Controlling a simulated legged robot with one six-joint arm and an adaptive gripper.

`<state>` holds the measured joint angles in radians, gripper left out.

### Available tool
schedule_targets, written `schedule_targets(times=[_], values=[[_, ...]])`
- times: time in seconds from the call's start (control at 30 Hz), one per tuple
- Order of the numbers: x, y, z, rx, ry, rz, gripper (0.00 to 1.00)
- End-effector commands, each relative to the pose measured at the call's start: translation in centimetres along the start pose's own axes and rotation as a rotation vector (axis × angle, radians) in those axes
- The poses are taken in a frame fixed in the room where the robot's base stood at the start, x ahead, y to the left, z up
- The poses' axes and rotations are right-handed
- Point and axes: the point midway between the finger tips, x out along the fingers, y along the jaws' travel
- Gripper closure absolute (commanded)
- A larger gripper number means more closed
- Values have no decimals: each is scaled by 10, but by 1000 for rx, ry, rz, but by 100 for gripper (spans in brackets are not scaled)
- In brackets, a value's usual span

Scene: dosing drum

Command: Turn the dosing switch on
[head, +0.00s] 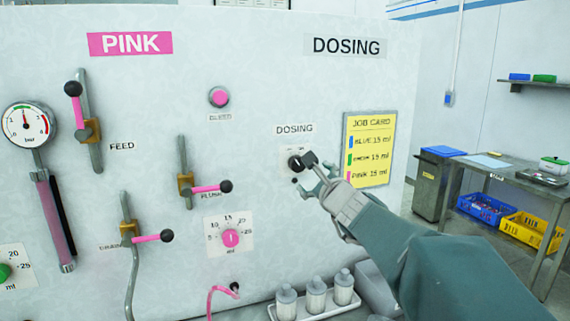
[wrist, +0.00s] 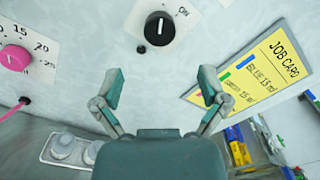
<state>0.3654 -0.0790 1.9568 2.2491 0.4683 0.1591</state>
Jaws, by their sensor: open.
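The dosing switch (head: 295,163) is a black round knob on a white plate, under the DOSING label (head: 294,129) on the grey panel. In the wrist view the knob (wrist: 160,28) shows at the top centre, with a white pointer line and the word ON to its upper right. The line runs roughly upright in that tilted view and does not clearly point at ON. My gripper (head: 322,172) is just in front of the switch and partly covers its plate. In the wrist view my gripper (wrist: 161,88) is open and empty, its fingers apart and below the knob, not touching it.
The yellow job card (head: 369,150) is right of the switch. A pink dial (head: 230,238) and pink-handled levers (head: 210,188) are to the left. White bottles (head: 316,296) stand in a tray below. A metal table (head: 510,180) is at the right.

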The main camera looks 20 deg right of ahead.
Motion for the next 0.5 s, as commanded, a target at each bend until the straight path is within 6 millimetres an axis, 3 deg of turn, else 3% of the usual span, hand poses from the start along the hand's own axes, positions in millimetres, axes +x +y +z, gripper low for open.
schedule_targets(times=[0.5], values=[[84, 2, 0, -3, -1, 3, 7]])
